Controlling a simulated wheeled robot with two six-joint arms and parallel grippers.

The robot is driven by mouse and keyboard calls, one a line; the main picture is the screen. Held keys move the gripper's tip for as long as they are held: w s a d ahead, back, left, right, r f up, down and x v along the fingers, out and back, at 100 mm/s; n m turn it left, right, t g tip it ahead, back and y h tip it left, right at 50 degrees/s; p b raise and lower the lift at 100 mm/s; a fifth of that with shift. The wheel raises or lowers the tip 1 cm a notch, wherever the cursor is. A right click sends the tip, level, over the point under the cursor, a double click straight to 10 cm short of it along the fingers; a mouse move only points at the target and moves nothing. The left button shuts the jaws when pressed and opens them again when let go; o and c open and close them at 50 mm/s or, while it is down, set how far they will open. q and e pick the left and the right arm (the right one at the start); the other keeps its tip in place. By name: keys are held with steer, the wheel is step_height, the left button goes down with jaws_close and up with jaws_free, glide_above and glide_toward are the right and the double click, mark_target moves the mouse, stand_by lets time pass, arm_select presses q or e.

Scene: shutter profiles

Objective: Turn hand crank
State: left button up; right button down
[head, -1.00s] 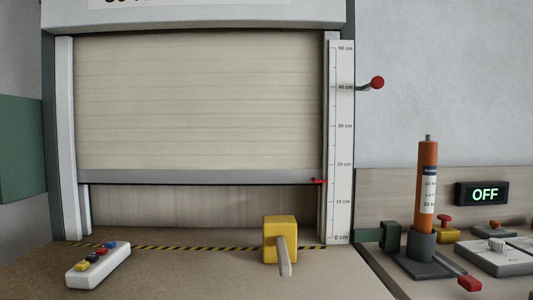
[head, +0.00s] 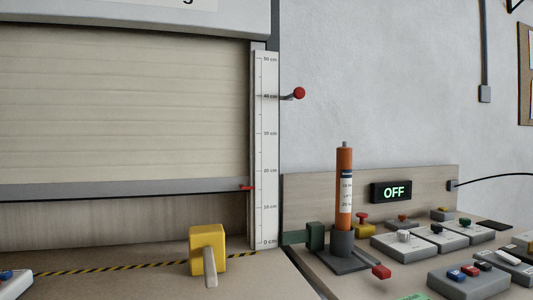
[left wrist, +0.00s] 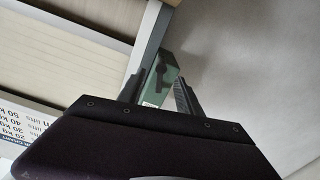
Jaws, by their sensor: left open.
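In the head view a crank with a red knob (head: 299,93) on a short grey arm sticks out right of the shutter frame, near the 40 cm mark. The cream slatted shutter (head: 120,110) is partly raised, and its red pointer (head: 247,187) stands at about 15 cm on the white scale (head: 266,150). In the left wrist view my left gripper (left wrist: 158,85) is open and empty. A green block (left wrist: 160,80) shows beyond its fingers. The crank is not clearly seen there. My right gripper is in neither view.
A yellow block with a lever (head: 207,245) stands in front of the shutter. To the right are an orange cylinder (head: 344,190) on a dark stand, a display reading OFF (head: 391,192) and several switch boxes.

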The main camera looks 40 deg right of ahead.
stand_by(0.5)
arm_select(q)
step_height(320, 180, down, 5)
steer(key=w+a+n+h+p, duration=0.25)
steer(key=n+p, duration=1.05)
steer(key=n, duration=1)
step_height(320, 180, up, 4)
steer(key=s+d+r+n+y+p, duration=0.1)
steer(key=s+d+n+y+p, duration=0.15)
steer(key=n+p, duration=1.8)
steer(key=w+d+m+p, duration=0.1)
steer(key=w+m+p, duration=0.1)
steer(key=w+p, duration=0.1)
steer(key=w+d+m+p, duration=0.1)
steer(key=w+m+p, duration=0.1)
steer(key=w+m, duration=0.1)
steer(key=w+d+m+p, duration=0.1)
steer(key=w+m+p, duration=0.2)
steer(key=shift+d+f+p, duration=0.25)
steer(key=shift+p, duration=0.1)
steer(key=shift+s, duration=0.1)
jaws_close()
